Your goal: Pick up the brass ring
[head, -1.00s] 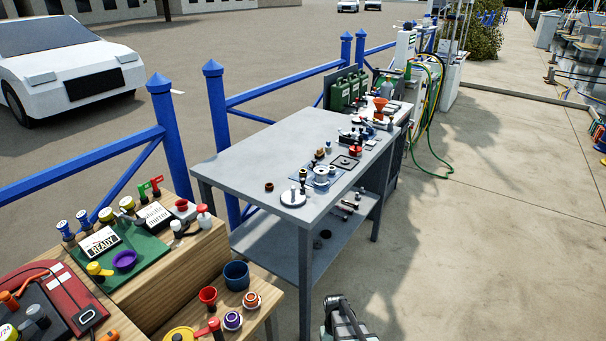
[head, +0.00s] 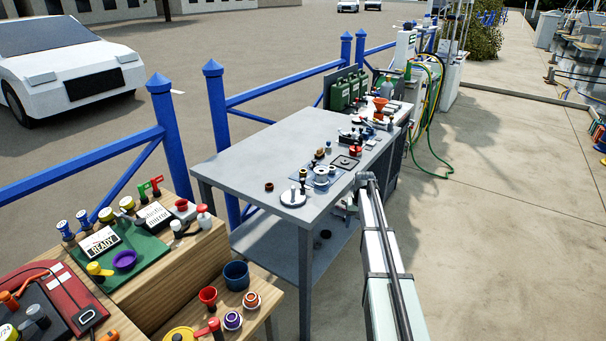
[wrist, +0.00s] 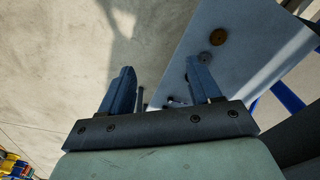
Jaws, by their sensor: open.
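My gripper (wrist: 161,70) is open in the wrist view, with nothing between its two blue fingers. In the head view my gripper is largely hidden at the bench's right side, near the lower shelf.
The grey workbench (head: 250,160) carries several fittings along its right side. Its lower shelf (head: 265,240) holds small dark parts. A wooden stand (head: 185,275) with coloured parts is at the front left. Open pavement (head: 500,240) lies to the right.

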